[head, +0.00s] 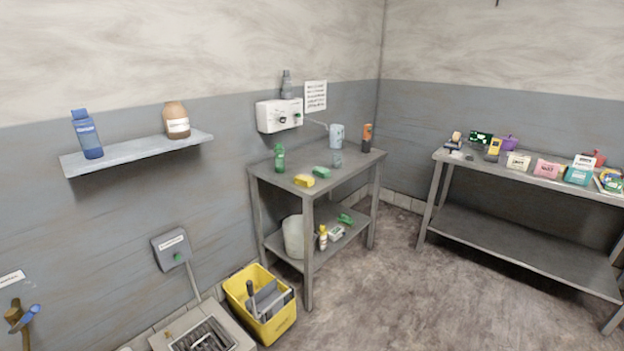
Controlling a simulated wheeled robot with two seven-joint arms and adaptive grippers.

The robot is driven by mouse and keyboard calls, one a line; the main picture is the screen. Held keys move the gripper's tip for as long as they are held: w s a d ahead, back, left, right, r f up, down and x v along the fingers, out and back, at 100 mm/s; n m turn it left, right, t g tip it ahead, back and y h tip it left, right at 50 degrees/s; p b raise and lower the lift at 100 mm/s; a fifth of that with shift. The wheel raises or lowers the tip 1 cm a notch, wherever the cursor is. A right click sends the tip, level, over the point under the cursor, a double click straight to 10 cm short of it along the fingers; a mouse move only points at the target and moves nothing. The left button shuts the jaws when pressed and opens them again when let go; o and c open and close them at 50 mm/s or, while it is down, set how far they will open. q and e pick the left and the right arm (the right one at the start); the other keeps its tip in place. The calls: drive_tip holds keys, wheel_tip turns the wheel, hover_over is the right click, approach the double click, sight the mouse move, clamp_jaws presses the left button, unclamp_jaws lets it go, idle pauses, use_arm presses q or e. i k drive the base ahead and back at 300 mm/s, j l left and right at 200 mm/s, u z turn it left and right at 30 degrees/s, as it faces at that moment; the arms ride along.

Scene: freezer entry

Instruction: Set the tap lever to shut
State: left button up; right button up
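A brass tap (14,313) is on the wall at the lower left edge of the head view. Its blue lever (27,317) slants up to the right from the tap body. The lever is small in the picture, and I cannot tell from it whether the tap is open or shut. A white label (10,281) is on the wall above the tap, cut by the picture edge and too small to read. Neither of my grippers is in view.
A grey switch box (170,247) with a green button is right of the tap. Below it are a floor grate (212,339) and a yellow bucket (237,293). A wall shelf (140,152) hangs above. Metal tables (343,173) stand further right, with open floor before them.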

sight(35, 309)
drive_tip(key=u, duration=2)
